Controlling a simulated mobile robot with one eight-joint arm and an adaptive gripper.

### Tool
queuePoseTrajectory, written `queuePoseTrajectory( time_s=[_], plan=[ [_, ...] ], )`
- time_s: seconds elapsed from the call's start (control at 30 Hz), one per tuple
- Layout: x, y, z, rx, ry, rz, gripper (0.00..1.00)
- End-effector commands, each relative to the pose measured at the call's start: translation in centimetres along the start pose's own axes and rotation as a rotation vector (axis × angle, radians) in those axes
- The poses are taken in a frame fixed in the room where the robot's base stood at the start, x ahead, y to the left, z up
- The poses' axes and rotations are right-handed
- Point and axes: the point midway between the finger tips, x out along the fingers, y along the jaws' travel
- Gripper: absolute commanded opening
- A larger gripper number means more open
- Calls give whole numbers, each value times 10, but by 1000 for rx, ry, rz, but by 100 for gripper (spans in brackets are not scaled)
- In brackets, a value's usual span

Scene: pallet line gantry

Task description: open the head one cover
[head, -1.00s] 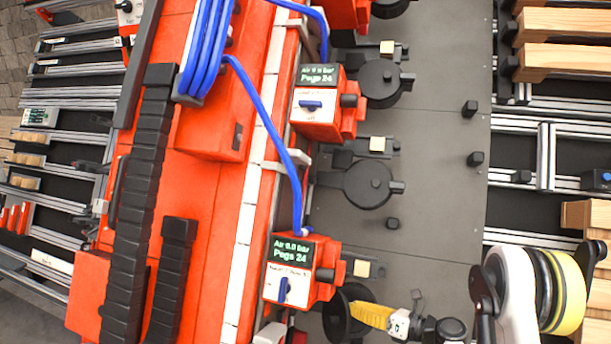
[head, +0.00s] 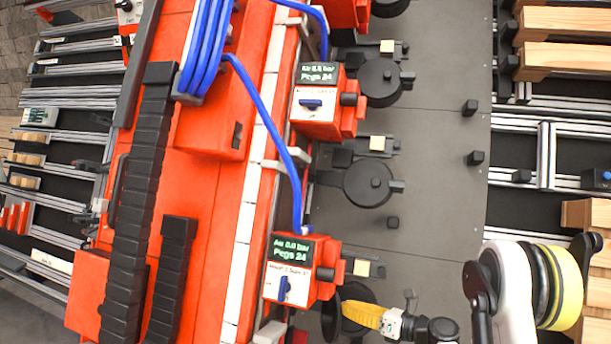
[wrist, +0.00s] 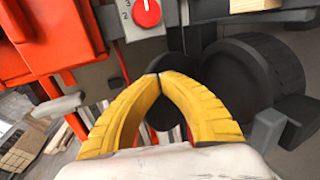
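The lowest head in the head view has a dark round cover (head: 331,318). It looks tilted up on edge beside the round black body (head: 358,292). In the wrist view a dark disc (wrist: 160,116) lies behind my fingers, with a large black cylinder (wrist: 252,75) to the right. My gripper (head: 346,308) has yellow fingers beside the cover. In the wrist view its fingertips (wrist: 158,77) meet, with nothing visible held between them. The fingers hide part of the disc, so contact is unclear.
A red control box (head: 302,268) with a blue upright handle stands left of this head. Two similar covers (head: 368,184) and (head: 380,82) lie flat farther up the grey plate (head: 440,215). A red selector knob (wrist: 146,12) is near the fingers. The plate's right side has small black posts.

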Motion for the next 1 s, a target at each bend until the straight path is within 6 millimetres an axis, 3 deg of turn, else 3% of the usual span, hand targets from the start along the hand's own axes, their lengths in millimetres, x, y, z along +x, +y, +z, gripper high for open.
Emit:
queuePoseTrajectory(
  time_s=[1.0],
  plan=[
    [20, 22, -1, 0, 1, 2, 0]
  ],
)
